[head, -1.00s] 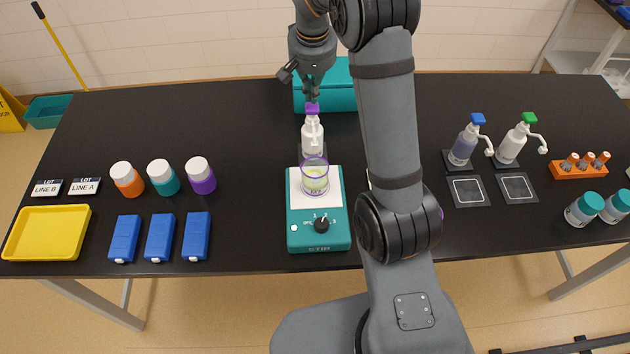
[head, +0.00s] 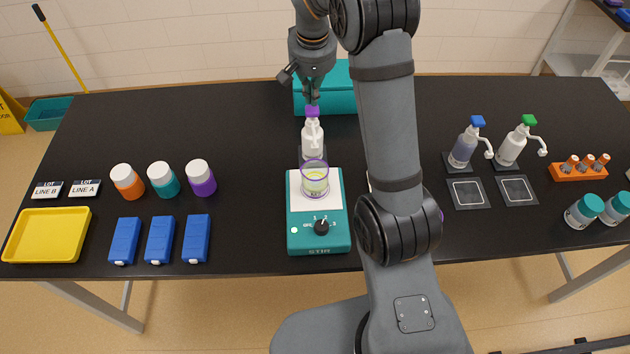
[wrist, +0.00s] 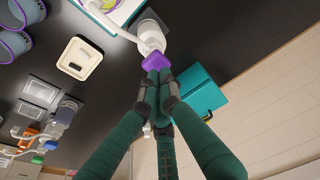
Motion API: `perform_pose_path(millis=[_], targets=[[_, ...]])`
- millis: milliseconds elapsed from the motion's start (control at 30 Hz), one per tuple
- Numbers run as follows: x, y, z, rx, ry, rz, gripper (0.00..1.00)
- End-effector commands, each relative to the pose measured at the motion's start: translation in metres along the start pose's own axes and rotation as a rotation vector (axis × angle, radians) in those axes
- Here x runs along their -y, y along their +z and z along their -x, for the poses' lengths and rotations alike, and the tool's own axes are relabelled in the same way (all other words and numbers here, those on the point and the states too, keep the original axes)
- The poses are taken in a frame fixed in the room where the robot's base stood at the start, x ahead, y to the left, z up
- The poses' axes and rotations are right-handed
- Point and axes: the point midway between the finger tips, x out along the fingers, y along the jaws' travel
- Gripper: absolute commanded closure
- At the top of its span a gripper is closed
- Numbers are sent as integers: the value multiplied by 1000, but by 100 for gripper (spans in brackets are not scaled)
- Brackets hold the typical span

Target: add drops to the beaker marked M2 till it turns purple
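My gripper (head: 312,97) is above this bottle, fingers pointing down. In the wrist view my gripper's fingertips (wrist: 160,78) are bunched together at the purple head (wrist: 157,62), apparently touching its top. Nothing shows between them.
A teal box (head: 335,95) is behind the bottle. Pump bottles with a blue head (head: 477,121) and a green head (head: 529,120) stand right. Capped jars (head: 163,180), blue blocks (head: 160,240) and a yellow tray (head: 45,213) are left. My arm hides the table right of the stirrer.

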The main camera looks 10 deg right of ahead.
Motion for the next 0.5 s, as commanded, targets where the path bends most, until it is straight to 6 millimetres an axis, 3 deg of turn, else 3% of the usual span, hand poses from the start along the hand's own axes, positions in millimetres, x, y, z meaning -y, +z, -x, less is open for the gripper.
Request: perform_pose_path(millis=[500], targets=[[0,2,-8,0,0,0,100]])
